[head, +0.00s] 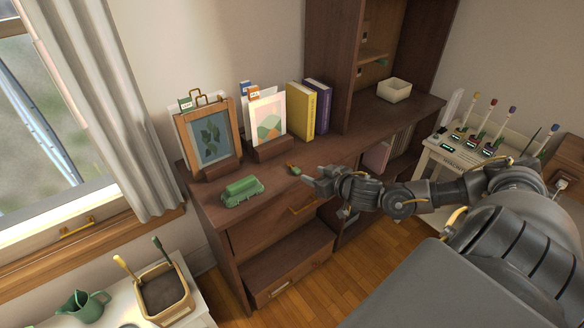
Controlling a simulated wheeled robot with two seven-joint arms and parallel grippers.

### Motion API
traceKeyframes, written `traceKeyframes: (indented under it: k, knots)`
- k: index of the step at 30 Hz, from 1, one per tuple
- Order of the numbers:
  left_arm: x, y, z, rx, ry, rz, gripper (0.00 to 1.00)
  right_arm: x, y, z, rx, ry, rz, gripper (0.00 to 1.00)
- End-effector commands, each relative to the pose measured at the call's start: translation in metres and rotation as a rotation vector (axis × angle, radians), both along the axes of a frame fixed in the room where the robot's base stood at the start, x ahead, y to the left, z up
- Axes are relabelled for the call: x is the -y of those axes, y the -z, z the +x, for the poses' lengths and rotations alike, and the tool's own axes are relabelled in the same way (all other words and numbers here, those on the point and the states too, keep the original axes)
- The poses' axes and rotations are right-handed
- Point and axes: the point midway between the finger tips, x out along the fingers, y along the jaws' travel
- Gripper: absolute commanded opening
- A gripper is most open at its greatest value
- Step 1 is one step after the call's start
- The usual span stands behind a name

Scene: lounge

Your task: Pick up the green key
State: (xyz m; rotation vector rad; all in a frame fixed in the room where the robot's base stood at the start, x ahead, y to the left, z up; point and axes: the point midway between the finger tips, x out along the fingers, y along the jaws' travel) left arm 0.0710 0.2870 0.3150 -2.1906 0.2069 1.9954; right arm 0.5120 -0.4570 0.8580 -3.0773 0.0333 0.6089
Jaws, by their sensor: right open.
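A small item with green and orange-brown parts (293,169) lies on the dark wooden cabinet top, left of my right gripper; it may be the green key, but it is too small to tell. My right gripper (312,178) is open, with its fingers pointing left over the cabinet's front edge, close to this small item and apart from it. I see nothing between its fingers. My left gripper is not in view.
A green ridged case (242,191) lies left on the cabinet top (205,205). Framed pictures (209,139) and upright books (302,110) stand behind. A pale box (394,90) sits farther right. A drawer (287,268) stands open below. A white side table (462,158) holds several slim items.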

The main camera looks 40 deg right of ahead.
Motion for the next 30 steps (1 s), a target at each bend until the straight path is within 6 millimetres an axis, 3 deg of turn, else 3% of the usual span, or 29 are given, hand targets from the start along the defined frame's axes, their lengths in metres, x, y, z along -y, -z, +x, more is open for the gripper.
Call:
traceKeyframes:
  k: [6, 17, 24, 30]
  knots:
    - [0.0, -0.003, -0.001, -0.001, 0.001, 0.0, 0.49, 0.0, 0.011, 0.031, 0.002, 0.002, 0.001, 0.49]
    - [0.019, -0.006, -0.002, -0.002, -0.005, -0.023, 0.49, 0.0, 0.018, 0.049, 0.001, 0.001, 0.001, 0.49]
    - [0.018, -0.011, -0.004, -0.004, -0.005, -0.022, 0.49, -0.001, 0.032, 0.08, 0.0, 0.0, 0.001, 0.49]
    - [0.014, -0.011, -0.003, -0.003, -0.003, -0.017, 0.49, -0.001, 0.035, 0.086, -0.002, 0.0, 0.0, 0.49]
